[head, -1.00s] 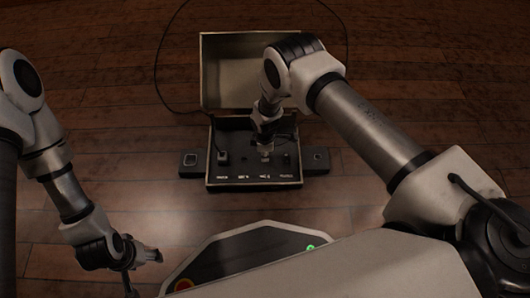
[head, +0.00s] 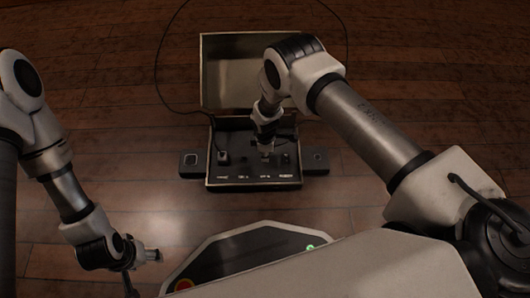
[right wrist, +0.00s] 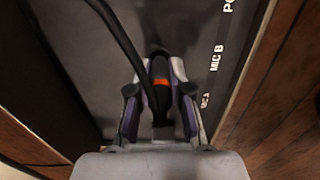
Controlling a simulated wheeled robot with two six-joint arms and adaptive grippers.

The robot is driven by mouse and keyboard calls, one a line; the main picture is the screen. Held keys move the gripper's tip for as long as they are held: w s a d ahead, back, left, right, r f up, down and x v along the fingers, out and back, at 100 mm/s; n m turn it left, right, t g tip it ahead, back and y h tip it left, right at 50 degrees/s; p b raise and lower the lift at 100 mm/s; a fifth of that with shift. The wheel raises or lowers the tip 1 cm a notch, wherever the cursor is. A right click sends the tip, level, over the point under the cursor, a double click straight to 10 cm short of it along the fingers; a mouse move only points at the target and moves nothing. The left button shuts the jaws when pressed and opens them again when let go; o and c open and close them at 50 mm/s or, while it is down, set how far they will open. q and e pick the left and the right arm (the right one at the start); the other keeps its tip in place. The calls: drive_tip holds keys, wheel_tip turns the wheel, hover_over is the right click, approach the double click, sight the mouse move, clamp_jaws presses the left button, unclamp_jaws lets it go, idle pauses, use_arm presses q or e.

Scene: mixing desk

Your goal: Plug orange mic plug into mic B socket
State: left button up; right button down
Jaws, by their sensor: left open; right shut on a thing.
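My right gripper (right wrist: 159,100) is shut on the orange mic plug (right wrist: 160,78), a dark plug with an orange band. In the head view, my right gripper (head: 265,150) is over the front half of the open case's panel (head: 240,168). In the right wrist view, the plug's tip points at the panel near the "MIC B" label (right wrist: 217,58). The tip is dark, and I cannot tell whether it is inside the socket. My left gripper (head: 152,255) is open and empty, low at the left, away from the case.
The case lid (head: 228,75) stands open behind the panel. Another plug (head: 222,157) stands at the panel's left. Small dark boxes flank the case at left (head: 191,164) and right (head: 315,161). A black cable (head: 160,60) loops over the wooden floor.

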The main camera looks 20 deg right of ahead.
drive_tip(key=shift+f+b, duration=0.55)
drive_tip(key=shift+f, duration=0.1)
idle(0.8)
drive_tip(key=c, duration=1)
unclamp_jaws()
drive_tip(key=shift+r, duration=0.1)
wheel_tip(320, 180, up, 12)
drive_tip(key=shift+f, duration=0.1)
